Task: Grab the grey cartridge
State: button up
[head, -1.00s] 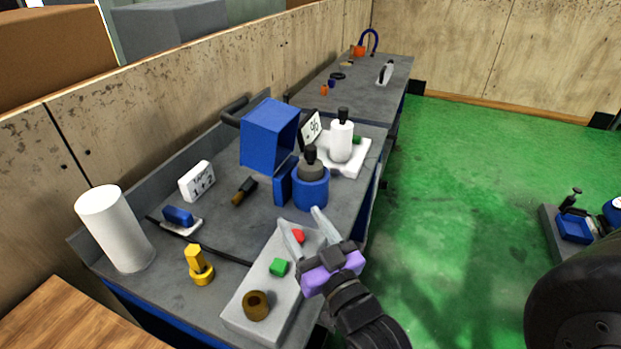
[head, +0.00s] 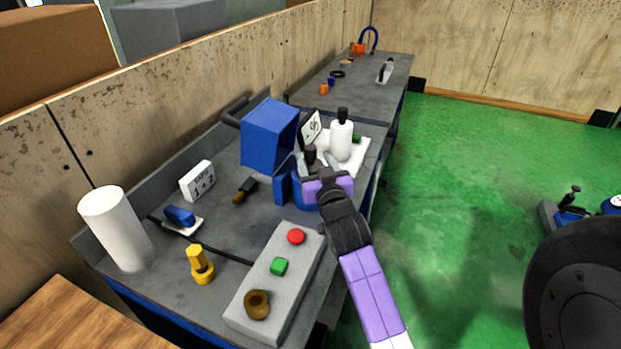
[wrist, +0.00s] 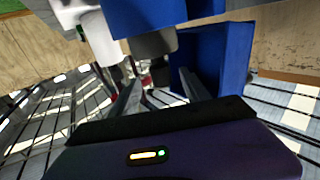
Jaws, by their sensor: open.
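In the wrist view a grey cylinder (wrist: 154,43), which looks like the cartridge, shows just beyond the fingers, beside blue parts. My gripper (head: 316,162) is open, its fingers pointing at the cartridge from the near side. In the wrist view the two fingers (wrist: 158,88) are apart with nothing between them. I cannot tell whether either finger touches the cartridge.
A blue box-shaped housing (head: 268,136) stands left of the holder. A white bottle (head: 341,140) on a white base stands close behind. A control box (head: 270,300) with red and green buttons lies nearer.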

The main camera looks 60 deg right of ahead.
aim_at(312, 157)
jog(key=x, duration=0.4)
jog(key=shift+w+a+f, duration=0.1)
jog(key=shift+f, duration=0.05)
jog(key=shift+c, duration=0.4)
grip_shut()
dwell(0.9)
